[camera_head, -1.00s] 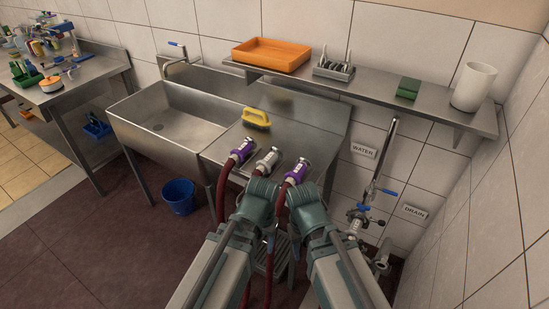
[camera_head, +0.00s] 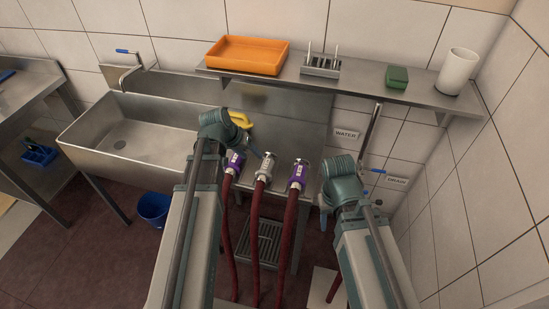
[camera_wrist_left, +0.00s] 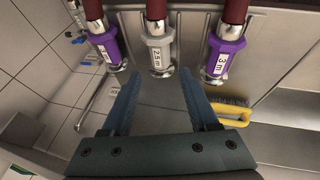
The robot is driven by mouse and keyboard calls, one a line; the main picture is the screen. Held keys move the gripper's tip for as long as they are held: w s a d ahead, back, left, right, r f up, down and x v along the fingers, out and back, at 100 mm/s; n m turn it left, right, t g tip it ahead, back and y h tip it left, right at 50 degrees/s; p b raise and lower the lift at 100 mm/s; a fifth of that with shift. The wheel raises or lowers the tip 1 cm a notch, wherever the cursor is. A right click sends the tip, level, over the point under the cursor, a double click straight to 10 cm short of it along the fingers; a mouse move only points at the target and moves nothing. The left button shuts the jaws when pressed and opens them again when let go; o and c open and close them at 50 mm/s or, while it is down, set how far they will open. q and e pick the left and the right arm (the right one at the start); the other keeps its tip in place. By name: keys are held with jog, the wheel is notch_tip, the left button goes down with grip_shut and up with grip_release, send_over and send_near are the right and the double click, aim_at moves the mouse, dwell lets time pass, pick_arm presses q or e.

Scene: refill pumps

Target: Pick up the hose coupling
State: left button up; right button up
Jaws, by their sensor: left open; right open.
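Three hose couplings lie side by side at the front of the steel counter: a left purple one (camera_head: 235,163), a grey one (camera_head: 265,167) and a right purple one (camera_head: 298,174), each on a dark red hose. In the left wrist view the grey coupling (camera_wrist_left: 158,52), marked 2.5 m, is ahead of and between the open fingers of my left gripper (camera_wrist_left: 160,95), with purple couplings (camera_wrist_left: 104,48) (camera_wrist_left: 225,48) either side. One purple label reads 3 m. The fingers are empty. My right gripper (camera_head: 325,208) is open, right of the couplings; its fingers are mostly hidden.
A yellow-handled brush (camera_head: 240,119) lies behind the left purple coupling, partly hidden by my left arm. The sink (camera_head: 130,135) is left. A shelf (camera_head: 360,84) above carries an orange tray (camera_head: 246,55), a rack (camera_head: 320,66), a green block (camera_head: 397,77) and a white cylinder (camera_head: 457,72).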

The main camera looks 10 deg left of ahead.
aim_at(264, 166)
pick_arm(q)
jog(key=b+x, duration=0.7)
jog(key=x, duration=0.1)
jog(key=shift+w+a+r, duration=0.1)
jog(key=shift+w+a, duration=0.05)
jog(key=shift+w, duration=0.05)
jog(key=shift+w+f+b, duration=0.2)
jog(key=shift+f+b, duration=0.1)
jog(key=shift+b, duration=0.1)
jog(key=b+x, duration=0.4)
jog(key=x, duration=0.1)
jog(key=shift+d+f+b, duration=0.15)
jog(key=shift+d+b, duration=0.15)
jog(key=shift+b, duration=0.1)
grip_shut()
